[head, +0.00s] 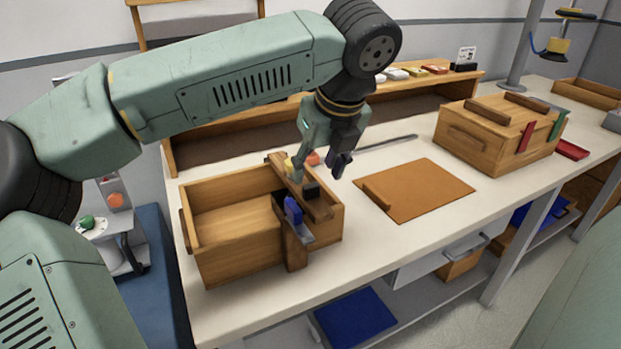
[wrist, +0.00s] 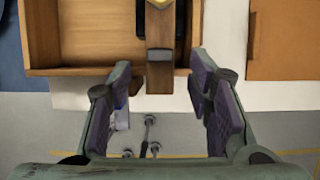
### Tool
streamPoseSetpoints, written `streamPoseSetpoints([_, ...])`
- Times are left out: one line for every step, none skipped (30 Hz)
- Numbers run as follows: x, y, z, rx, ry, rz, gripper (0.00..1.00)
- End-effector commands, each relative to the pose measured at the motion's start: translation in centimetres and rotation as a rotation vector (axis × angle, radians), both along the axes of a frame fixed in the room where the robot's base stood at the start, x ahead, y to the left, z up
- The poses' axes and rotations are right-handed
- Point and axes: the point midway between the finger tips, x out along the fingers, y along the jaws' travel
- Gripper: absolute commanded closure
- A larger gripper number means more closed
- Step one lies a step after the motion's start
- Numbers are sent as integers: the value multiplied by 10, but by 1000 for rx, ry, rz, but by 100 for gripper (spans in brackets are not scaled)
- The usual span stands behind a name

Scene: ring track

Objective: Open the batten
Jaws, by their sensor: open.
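The open wooden box (head: 225,270) stands at the left end of the bench. A wooden batten (head: 319,208) lies across the right part of its top.
A brown board (head: 425,190) with a small wooden bar lies right of the box. A closed wooden crate (head: 490,140) with red and green pieces stands farther right. A long shelf (head: 420,95) runs along the back. Bare bench lies in front of the board.

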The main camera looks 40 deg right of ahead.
Motion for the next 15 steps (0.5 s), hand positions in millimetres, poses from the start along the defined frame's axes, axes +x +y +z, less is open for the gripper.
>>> streamPoseSetpoints([3,-1,-8,0,4,-1,53])
streamPoseSetpoints([5,-1,-13,0,3,-1,53])
streamPoseSetpoints([7,-2,-19,1,5,-1,53])
streamPoseSetpoints([9,-2,-23,0,4,-1,53])
streamPoseSetpoints([11,-3,-27,-1,3,-2,53])
streamPoseSetpoints([13,-3,-32,0,4,-2,53])
streamPoseSetpoints([14,-4,-35,-1,3,-2,53])
streamPoseSetpoints([15,-4,-37,-1,2,-1,53])
streamPoseSetpoints([16,-4,-40,-1,2,-2,53])
streamPoseSetpoints([17,-4,-42,-1,2,-2,53])
streamPoseSetpoints([17,-5,-43,-1,2,-2,53])
streamPoseSetpoints([18,-5,-45,-1,2,-2,53])
streamPoseSetpoints([18,-5,-46,-1,1,-2,53])
streamPoseSetpoints([18,-5,-46,-1,1,-2,53])
streamPoseSetpoints([18,-5,-46,-1,1,-2,53])
